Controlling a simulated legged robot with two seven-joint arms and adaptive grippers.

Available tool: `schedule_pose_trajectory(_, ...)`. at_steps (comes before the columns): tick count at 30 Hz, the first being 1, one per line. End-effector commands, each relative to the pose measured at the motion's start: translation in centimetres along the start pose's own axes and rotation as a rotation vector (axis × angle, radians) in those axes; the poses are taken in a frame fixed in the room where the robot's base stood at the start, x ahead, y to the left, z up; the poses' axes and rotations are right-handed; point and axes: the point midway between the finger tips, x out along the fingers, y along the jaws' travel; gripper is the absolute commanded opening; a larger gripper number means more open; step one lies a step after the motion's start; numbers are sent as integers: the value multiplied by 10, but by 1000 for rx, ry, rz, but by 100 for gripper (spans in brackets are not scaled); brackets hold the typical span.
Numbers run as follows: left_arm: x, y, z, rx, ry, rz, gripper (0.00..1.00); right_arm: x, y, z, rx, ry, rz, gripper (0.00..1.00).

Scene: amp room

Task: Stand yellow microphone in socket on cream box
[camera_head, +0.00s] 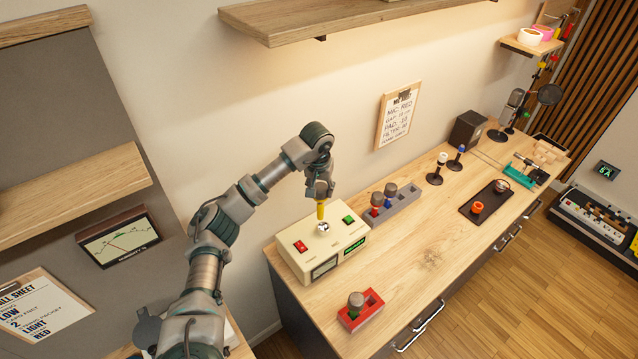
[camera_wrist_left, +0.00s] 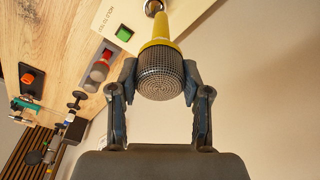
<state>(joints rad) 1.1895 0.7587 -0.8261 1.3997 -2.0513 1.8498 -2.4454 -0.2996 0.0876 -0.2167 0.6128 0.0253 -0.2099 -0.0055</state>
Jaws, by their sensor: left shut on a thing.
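The yellow microphone (camera_head: 321,210) is upright over the top of the cream box (camera_head: 291,256). It has a yellow body and a grey mesh head, which shows in the left wrist view (camera_wrist_left: 160,75). My left gripper (camera_head: 320,190) is shut on it near the head, one finger on each side. The lower end of the body meets the silvery round socket (camera_head: 323,228). The socket also shows in the left wrist view (camera_wrist_left: 153,7). I cannot tell how deep the end sits in it. My right gripper is not in view.
The box carries a red switch (camera_head: 300,246) and a green switch (camera_head: 348,219). A grey rack (camera_head: 403,200) with red and blue microphones stands close behind. A red holder (camera_head: 371,306) is at the front. A dark tray (camera_head: 487,203) lies farther right. The mid-bench is clear.

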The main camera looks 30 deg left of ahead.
Motion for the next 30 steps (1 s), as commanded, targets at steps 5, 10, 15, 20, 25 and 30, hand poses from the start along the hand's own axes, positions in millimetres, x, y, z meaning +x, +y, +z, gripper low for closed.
schedule_pose_trajectory(5,14,4,0,2,-3,0,0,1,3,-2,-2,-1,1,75)
schedule_pose_trajectory(10,29,-4,3,0,0,4,0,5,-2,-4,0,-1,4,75)
schedule_pose_trajectory(15,43,-8,5,-1,-1,6,0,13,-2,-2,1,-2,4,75)
schedule_pose_trajectory(20,56,-8,6,-1,-3,6,0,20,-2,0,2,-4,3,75)
schedule_pose_trajectory(25,67,-6,7,-1,-2,1,0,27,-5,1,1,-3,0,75)
schedule_pose_trajectory(30,71,-4,8,-2,2,-1,0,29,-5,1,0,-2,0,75)
